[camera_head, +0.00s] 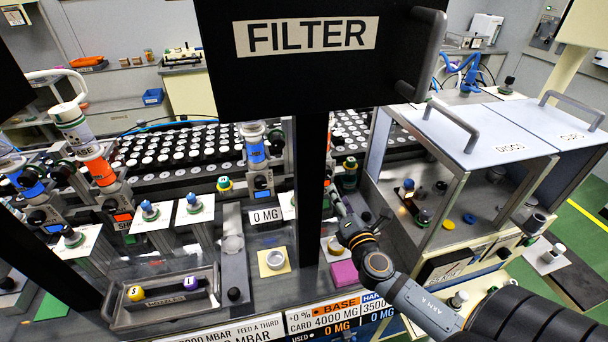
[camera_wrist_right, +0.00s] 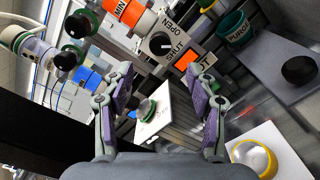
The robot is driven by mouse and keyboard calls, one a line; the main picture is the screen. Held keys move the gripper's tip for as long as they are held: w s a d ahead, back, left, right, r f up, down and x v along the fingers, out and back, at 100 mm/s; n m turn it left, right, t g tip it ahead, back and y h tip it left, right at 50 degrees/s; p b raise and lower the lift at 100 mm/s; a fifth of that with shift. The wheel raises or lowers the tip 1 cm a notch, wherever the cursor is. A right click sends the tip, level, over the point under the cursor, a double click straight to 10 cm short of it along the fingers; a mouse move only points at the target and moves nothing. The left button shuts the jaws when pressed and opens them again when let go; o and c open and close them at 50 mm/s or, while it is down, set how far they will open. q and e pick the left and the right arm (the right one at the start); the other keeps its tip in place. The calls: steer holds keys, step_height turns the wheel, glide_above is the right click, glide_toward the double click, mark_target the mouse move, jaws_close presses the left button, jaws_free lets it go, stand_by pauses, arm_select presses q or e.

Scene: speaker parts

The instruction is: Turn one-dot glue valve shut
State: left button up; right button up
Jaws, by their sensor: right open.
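In the right wrist view a black valve knob (camera_wrist_right: 160,43) with a white pointer mark sits between OPEN and SHUT lettering, beside an orange square (camera_wrist_right: 190,65). An orange-banded cartridge (camera_wrist_right: 130,12) adjoins it. No dot marks are readable, so I cannot tell which glue valve it is. My right gripper (camera_wrist_right: 165,82) is open and empty, its purple-padded fingers spread short of the knob. In the head view the right gripper (camera_head: 352,208) is beside the black post, which hides most of that valve. My left gripper is not in view.
The black FILTER post (camera_head: 311,190) stands left of my right gripper. A glass-sided cabinet (camera_head: 455,190) is to its right. A green PURGE cup (camera_wrist_right: 235,27), a white card with a green-rimmed knob (camera_wrist_right: 147,108) and a yellow ring (camera_wrist_right: 253,157) are close to the gripper.

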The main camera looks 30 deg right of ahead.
mark_target(327, 174)
steer(key=p+x, duration=0.3)
steer(key=x, duration=0.7)
steer(key=shift+w+a, duration=0.1)
steer(key=shift+w, duration=0.2)
steer(key=c, duration=1.2)
steer(key=shift+o, duration=0.2)
steer(key=shift+f, duration=0.1)
